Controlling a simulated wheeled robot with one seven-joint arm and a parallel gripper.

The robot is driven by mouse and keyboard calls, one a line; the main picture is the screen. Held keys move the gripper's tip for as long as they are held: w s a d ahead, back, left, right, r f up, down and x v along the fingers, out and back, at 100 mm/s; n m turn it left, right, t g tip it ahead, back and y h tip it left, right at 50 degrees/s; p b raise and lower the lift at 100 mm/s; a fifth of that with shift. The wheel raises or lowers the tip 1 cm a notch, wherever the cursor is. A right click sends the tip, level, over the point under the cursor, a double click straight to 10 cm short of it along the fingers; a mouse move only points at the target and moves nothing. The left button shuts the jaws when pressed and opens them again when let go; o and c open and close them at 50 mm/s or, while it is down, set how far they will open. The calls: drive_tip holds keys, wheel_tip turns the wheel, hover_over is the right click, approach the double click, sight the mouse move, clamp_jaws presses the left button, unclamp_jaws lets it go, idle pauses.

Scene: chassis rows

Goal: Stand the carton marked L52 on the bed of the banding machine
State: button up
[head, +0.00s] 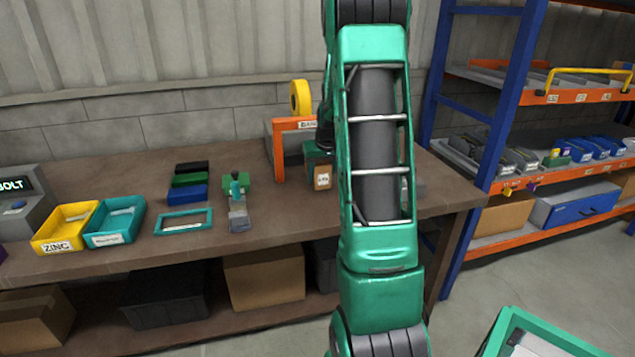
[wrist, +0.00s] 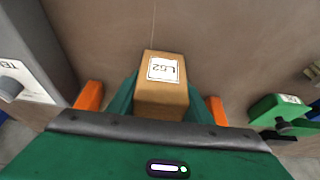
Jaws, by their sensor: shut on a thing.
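The brown carton marked L52 (wrist: 166,97) is between the green jaws of my gripper (wrist: 160,92), which is shut on it. Its white label shows in the wrist view. In the head view the carton (head: 322,178) is upright below my gripper (head: 318,155), at the front of the banding machine (head: 279,150). The machine has an orange arch, a label and a yellow reel on top. My arm hides its right side, and its bed cannot be made out. I cannot tell whether the carton touches anything beneath it. Orange parts flank my jaws in the wrist view.
A green tool (head: 237,186) stands left of the machine. Further left are stacked blocks (head: 188,180), a teal frame (head: 184,222), a teal bin (head: 115,222) and a yellow ZINC bin (head: 66,228). A grey labelled device (wrist: 30,70) is at left in the wrist view. Shelving (head: 500,110) stands right.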

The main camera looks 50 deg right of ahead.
drive_tip(key=shift+w+d, duration=0.45)
drive_tip(key=shift+w, duration=0.3)
drive_tip(key=shift+w+d, duration=0.5)
drive_tip(key=shift+w, duration=0.3)
drive_tip(key=shift+w+d, duration=0.45)
drive_tip(key=shift+w, duration=0.3)
drive_tip(key=shift+s, duration=0.25)
drive_tip(key=shift+f, duration=0.35)
drive_tip(key=o, duration=1.5)
drive_tip(key=shift+c, duration=0.2)
drive_tip(key=shift+f, duration=0.1)
drive_tip(key=v, duration=1)
drive_tip(key=shift+s+a+r, duration=0.1)
drive_tip(key=shift+a+r, duration=0.05)
drive_tip(key=shift+r, duration=0.25)
